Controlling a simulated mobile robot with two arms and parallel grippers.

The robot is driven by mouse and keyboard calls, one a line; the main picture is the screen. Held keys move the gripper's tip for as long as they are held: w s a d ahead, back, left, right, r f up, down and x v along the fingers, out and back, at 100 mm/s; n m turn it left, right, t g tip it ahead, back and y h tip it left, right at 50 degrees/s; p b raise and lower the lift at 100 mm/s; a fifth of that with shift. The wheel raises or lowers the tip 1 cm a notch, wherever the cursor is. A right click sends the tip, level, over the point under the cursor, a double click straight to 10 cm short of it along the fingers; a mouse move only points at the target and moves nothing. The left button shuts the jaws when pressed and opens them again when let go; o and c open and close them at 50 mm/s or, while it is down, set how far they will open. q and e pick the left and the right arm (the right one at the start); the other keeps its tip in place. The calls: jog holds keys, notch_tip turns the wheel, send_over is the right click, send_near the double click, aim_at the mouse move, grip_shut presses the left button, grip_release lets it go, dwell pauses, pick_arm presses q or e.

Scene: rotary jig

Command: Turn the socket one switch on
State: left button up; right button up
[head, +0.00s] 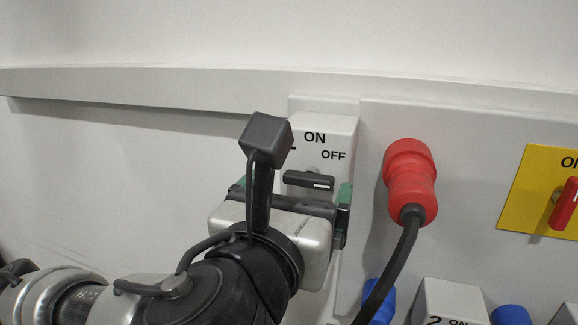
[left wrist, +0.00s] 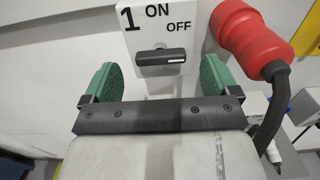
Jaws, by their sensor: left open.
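The socket one switch is a black bar handle (head: 308,180) on a white box (head: 335,125) marked ON and OFF; in the left wrist view the box (left wrist: 135,45) also bears a "1". The handle lies horizontal in the left wrist view (left wrist: 160,58), with its white mark at the right end, on the OFF side. My left gripper (head: 292,190) is open, its green fingers on either side of the handle. In the left wrist view the fingers (left wrist: 160,78) stand apart from the handle with gaps on both sides. My right gripper is not in view.
A red plug (head: 409,180) with a black cable sits close to the right of the switch box. A yellow plate (head: 528,190) with a red handle (head: 565,203) is farther right. A second white box (head: 448,300) and blue plugs (head: 379,300) are below. The wall at left is clear.

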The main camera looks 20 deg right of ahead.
aim_at(307, 181)
pick_arm(q)
jog(key=shift+p+x, duration=0.45)
jog(key=shift+x, duration=1.4)
jog(key=shift+s, duration=0.1)
jog(key=c, duration=0.9)
